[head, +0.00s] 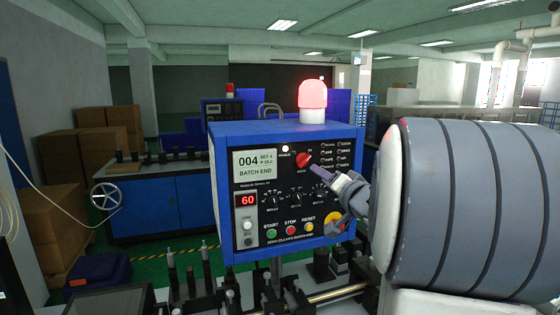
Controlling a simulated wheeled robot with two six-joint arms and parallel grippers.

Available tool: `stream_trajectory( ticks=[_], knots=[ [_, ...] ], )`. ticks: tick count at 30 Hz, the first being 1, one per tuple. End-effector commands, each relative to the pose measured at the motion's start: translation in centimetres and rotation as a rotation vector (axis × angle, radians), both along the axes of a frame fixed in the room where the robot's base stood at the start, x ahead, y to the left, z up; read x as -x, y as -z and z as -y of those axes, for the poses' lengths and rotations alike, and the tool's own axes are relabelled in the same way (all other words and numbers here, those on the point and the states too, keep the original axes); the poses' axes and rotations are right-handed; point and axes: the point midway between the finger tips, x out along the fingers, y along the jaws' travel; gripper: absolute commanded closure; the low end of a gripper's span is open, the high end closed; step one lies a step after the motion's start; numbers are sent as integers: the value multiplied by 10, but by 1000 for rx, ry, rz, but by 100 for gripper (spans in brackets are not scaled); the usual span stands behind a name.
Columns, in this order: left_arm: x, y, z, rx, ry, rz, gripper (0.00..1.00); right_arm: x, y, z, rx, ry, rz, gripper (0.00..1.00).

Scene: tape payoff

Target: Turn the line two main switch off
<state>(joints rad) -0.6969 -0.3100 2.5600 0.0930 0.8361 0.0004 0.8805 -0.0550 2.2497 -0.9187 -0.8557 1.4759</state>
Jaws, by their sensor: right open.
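A blue control box (265,132) stands in the middle of the head view, with a black front panel. Its screen (255,164) reads "004" and "BATCH END". A red rotary knob (303,159) sits at the upper middle of the panel. A yellow round control (333,224) sits at the lower right, partly hidden by my right gripper; I cannot tell which of the two is the main switch. My right gripper (317,171) is open, reaching in from the right, its tips just below and right of the red knob. I cannot tell whether they touch it. My left gripper is not in view.
A lit red beacon (313,94) stands on top of the box. Green, red and yellow push buttons (290,230) line the panel's lower edge. Metal rods and fittings (205,270) lie below. Another blue machine with a handwheel (106,196) and cardboard boxes (55,215) stand at left.

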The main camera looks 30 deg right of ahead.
Motion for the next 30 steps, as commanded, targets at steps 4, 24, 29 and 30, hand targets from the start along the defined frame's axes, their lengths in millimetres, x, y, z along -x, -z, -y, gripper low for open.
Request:
stream_trajectory(
  ticks=[4, 24, 29, 30],
  knots=[
    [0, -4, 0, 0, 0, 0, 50, -6, -4, 7, -11, -4, 14, 55],
    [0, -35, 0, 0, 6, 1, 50, -97, -4, 28, -8, -1, 13, 55],
    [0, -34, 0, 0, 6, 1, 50, -99, -3, 28, -7, -1, 13, 55],
    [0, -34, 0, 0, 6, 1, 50, -98, -3, 28, -7, -1, 13, 55]
  ],
)
